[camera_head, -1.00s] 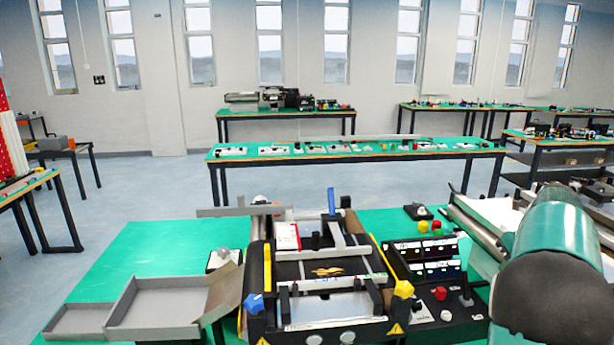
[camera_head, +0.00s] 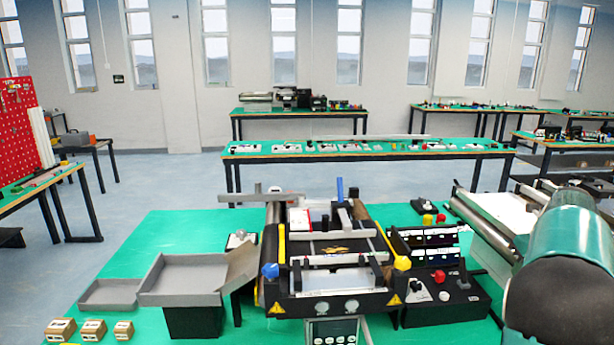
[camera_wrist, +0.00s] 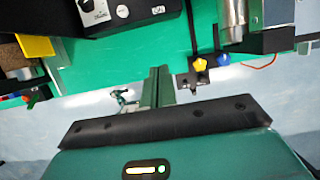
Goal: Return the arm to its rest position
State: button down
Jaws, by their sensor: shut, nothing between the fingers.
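My gripper (camera_wrist: 159,72) shows in the wrist view. Its two narrow fingers are together, with nothing between them, above its dark crossbar. They point over the green table's edge and pale floor and touch nothing that I can see. In the head view, my teal and black arm link fills the right side; the gripper itself is not visible there.
A mini conveyor (camera_head: 335,275) stands on the green table (camera_head: 180,230). A control box (camera_head: 440,295) sits to its right. Grey trays (camera_head: 185,283) and small wooden blocks (camera_head: 92,330) are at left. The back left of the table is clear.

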jog(key=s+a+r+n, duration=0.2)
jog(key=s+a+n, duration=0.2)
jog(key=a+n, duration=0.3)
jog(key=s+a+r+n, duration=0.2)
jog(key=s+a+n, duration=0.25)
jog(key=a, duration=0.45)
jog(key=s+a+r+n, duration=0.3)
jog(key=a+n, duration=0.3)
jog(key=a, duration=0.2)
jog(key=s+a+f+n, duration=0.3)
jog(key=s+a+n, duration=0.3)
jog(key=s+n, duration=0.2)
jog(key=s+a+f+n+t, duration=0.1)
jog(key=s+a+f+n, duration=0.2)
jog(key=s+a+n, duration=0.4)
jog(key=n, duration=0.3)
jog(key=shift+s+a+f+t, duration=0.2)
jog(key=shift+s+t, duration=0.1)
jog(key=shift+s, duration=0.1)
